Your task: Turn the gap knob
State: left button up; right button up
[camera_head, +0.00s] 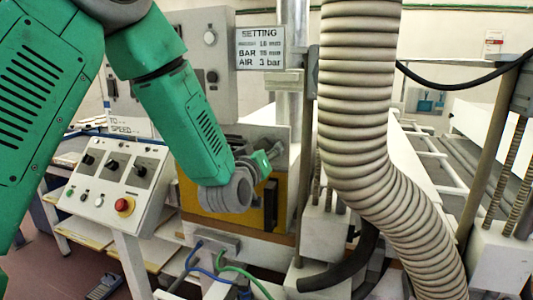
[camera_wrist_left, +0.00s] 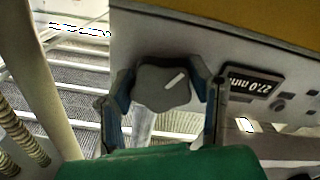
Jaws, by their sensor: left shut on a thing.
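The gap knob (camera_wrist_left: 160,86) is a dark grey lobed knob with a white pointer line, in the middle of the left wrist view. My left gripper (camera_wrist_left: 163,95) has one finger on each side of it and is shut on it. The pointer slants to the upper right in that view. A small dark display (camera_wrist_left: 252,84) beside the knob shows upside down and seems to read 27.0 mm. In the head view my left gripper (camera_head: 269,160) reaches the grey panel above a yellow plate (camera_head: 222,200); the knob is hidden there. My right gripper is not in view.
A setting sign (camera_head: 260,48) hangs above; its small figures are partly unclear. A ribbed hose (camera_head: 357,100) stands close right of the gripper. A control box (camera_head: 115,180) with a red button (camera_head: 124,205) is at the left. Blue and green cables (camera_head: 235,270) run below.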

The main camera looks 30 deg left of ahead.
pick_arm(q)
jog(key=shift+s+f, duration=0.15)
jog(key=shift+f, duration=0.3)
jog(key=o, duration=1)
jog(key=shift+o, duration=0.9)
jog(key=shift+r, duration=0.15)
jog(key=shift+s, duration=0.1)
jog(key=v, duration=0.7)
